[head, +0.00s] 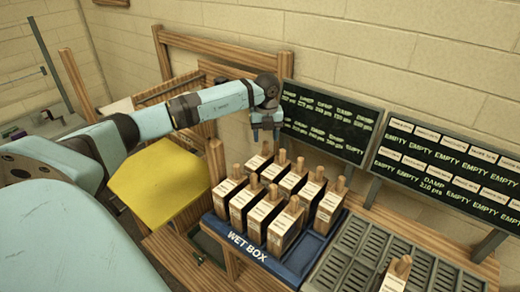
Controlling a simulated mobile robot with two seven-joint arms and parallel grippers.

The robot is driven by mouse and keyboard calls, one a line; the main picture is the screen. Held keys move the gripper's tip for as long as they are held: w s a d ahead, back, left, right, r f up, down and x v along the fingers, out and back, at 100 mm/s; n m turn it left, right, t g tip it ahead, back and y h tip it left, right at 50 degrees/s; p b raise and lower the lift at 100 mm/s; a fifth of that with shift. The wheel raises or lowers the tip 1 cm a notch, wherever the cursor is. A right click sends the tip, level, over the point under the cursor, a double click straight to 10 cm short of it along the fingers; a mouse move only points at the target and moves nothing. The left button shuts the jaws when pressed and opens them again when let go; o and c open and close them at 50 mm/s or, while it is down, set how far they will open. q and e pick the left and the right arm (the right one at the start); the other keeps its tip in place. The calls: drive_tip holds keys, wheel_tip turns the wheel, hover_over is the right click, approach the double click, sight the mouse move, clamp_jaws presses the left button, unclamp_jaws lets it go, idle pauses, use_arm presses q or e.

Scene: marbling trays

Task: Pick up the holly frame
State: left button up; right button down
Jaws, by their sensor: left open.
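Several wooden-handled frames with pale labels stand upright in the blue wet box (262,255). Their labels are too small to read, so I cannot tell which one is the holly frame. My left gripper (265,137) is open and points down above the back row of the box. The handle of a back frame (257,163) is just below its fingertips. I cannot tell whether they touch. Another wooden-handled frame (394,276) stands in the grey slotted rack (362,250) at lower right. My right gripper is not in view.
Two dark display boards, one behind the box (325,122) and one at right (440,170), stand close behind the work area. A yellow sheet (160,183) lies left of the box. Wooden posts and rails stand around it. Most rack slots look empty.

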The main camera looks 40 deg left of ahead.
sight(265, 143)
use_arm(q)
wheel_tip(265, 143, down, 4)
drive_tip(key=shift+s+d+r+p, duration=0.1)
drive_tip(key=shift+s+p, duration=0.05)
drive_tip(key=shift+p, duration=0.45)
drive_tip(key=shift+f, duration=0.5)
clamp_jaws()
